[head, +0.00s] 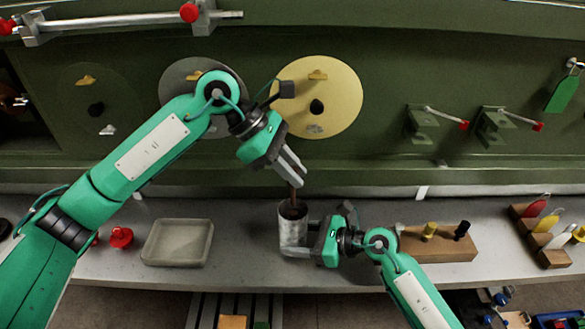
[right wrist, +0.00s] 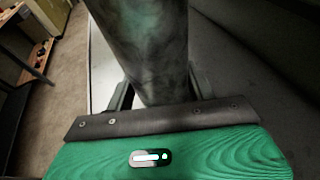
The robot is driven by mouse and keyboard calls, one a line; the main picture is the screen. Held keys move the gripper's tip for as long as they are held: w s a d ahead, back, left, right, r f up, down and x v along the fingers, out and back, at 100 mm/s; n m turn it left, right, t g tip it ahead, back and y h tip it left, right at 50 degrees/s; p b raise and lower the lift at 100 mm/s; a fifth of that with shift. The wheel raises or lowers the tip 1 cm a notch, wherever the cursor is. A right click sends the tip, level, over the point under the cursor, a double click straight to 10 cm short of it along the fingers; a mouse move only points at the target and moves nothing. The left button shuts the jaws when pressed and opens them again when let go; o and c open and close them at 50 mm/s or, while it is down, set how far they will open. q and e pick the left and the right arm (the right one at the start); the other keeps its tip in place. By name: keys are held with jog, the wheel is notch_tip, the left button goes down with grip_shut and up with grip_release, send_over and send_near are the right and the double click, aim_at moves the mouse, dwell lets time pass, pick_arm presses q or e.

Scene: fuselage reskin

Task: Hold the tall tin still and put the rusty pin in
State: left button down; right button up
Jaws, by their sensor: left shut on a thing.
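The tall tin (head: 292,230) is a grey metal cylinder with a dark open mouth, standing upright near the bench's front edge. My right gripper (head: 297,250) comes from the right with its fingers either side of the tin's lower part. In the right wrist view, the tin (right wrist: 150,50) sits close between both fingers. My left gripper (head: 291,168) is above the tin, pointing down, shut on the thin brown rusty pin (head: 293,195). The pin's lower end overlaps the tin's mouth. I cannot tell how far inside it is.
A shallow grey tray (head: 178,243) lies to the left, beside a red knob-like object (head: 121,237). A wooden block (head: 440,245) with yellow and black pegs stands right of the tin. A wooden rack (head: 540,235) with coloured handles is farther right. The green panel rises behind the bench.

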pick_arm(q)
jog(key=shift+f, duration=0.1)
dwell(0.6)
jog(key=shift+f, duration=2.4)
jog(key=c, duration=1.3)
grip_release()
jog(key=shift+o, duration=0.2)
jog(key=shift+r, duration=4)
